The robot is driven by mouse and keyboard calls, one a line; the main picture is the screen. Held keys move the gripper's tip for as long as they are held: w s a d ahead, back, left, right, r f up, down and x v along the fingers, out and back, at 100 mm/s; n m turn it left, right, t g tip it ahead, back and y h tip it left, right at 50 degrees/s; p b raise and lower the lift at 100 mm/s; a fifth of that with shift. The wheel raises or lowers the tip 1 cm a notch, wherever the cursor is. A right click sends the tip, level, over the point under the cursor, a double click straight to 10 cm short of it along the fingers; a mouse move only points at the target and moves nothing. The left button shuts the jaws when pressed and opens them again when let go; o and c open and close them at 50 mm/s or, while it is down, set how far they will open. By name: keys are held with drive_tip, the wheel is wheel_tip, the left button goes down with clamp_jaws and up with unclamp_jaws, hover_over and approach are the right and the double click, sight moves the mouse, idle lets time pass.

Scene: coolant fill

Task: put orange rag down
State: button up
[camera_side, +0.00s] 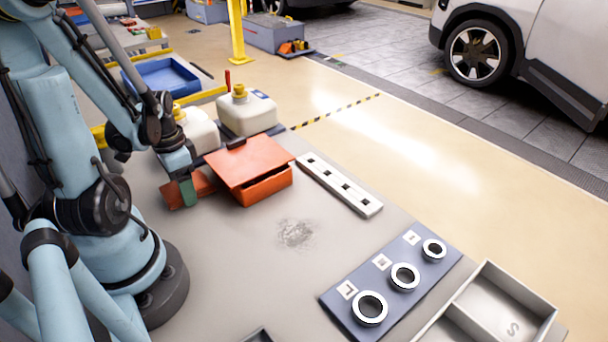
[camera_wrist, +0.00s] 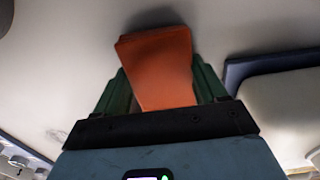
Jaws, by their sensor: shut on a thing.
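My gripper (camera_side: 187,193) is low over the left part of the grey table, left of an orange-red box. Its green fingers are shut on the orange rag (camera_side: 172,197), which shows on both sides of the near finger. In the wrist view the rag (camera_wrist: 157,68) is a flat orange piece between the two green fingers of my gripper (camera_wrist: 163,85), its far end sticking out past them. The rag is close to the table top; I cannot tell whether it touches it.
The orange-red box (camera_side: 267,188) has a tilted lid. Two whitish jugs (camera_side: 246,115) with yellow caps stand behind. A white slotted strip (camera_side: 340,186), a blue panel with three rings (camera_side: 387,288) and a grey tray (camera_side: 510,310) lie to the right. The table's middle is clear, with a grey smudge.

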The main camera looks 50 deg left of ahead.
drive_tip(key=shift+f, duration=0.3)
drive_tip(key=o, duration=1.1)
wheel_tip(320, 180, up, 12)
drive_tip(key=shift+r, duration=0.15)
drive_tip(key=w+d+t, duration=0.1)
drive_tip(key=w+d, duration=0.1)
drive_tip(key=w, duration=0.1)
drive_tip(key=w+d+t+y, duration=0.1)
drive_tip(key=w+d, duration=0.2)
drive_tip(key=w+d+t, duration=0.1)
drive_tip(key=w+d, duration=0.2)
drive_tip(key=shift+w+d+r+t, duration=0.2)
drive_tip(key=shift+w+r+t, duration=0.1)
drive_tip(key=shift+t, duration=0.1)
drive_tip(key=w+d+r+t+h, duration=0.1)
drive_tip(key=w+d+t, duration=0.2)
drive_tip(key=d, duration=0.6)
drive_tip(key=shift+w+d+r, duration=0.2)
drive_tip(key=shift+w+d, duration=0.15)
drive_tip(key=shift+w, duration=0.3)
